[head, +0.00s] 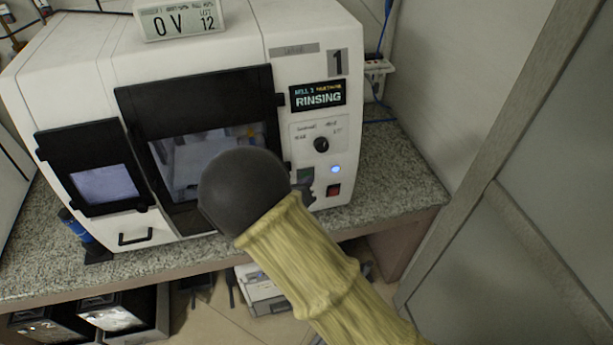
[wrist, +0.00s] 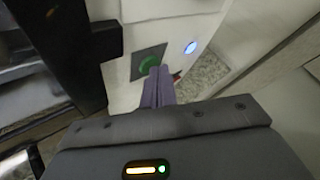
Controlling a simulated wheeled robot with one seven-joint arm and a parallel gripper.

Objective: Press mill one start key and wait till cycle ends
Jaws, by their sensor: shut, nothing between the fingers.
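Mill one (head: 235,50) is a white machine with a "1" plate at its upper right. Its display (head: 318,95) reads "RINSING" in the head view. A round green key (wrist: 149,63) on a dark square plate shows in the wrist view; in the head view my gripper and arm partly cover that spot. A blue-lit round light (head: 335,169) glows beside it, also seen in the wrist view (wrist: 190,47). My gripper (wrist: 160,72) is shut and empty, its fingertips at the green key's lower right edge. I cannot tell whether they touch it.
A red switch (head: 333,190) sits below the blue light, and a black knob (head: 321,144) above. The mill stands on a speckled counter (head: 400,180). A grey panel (head: 530,220) stands on the right. A label sign (head: 180,20) sits on top of the mill.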

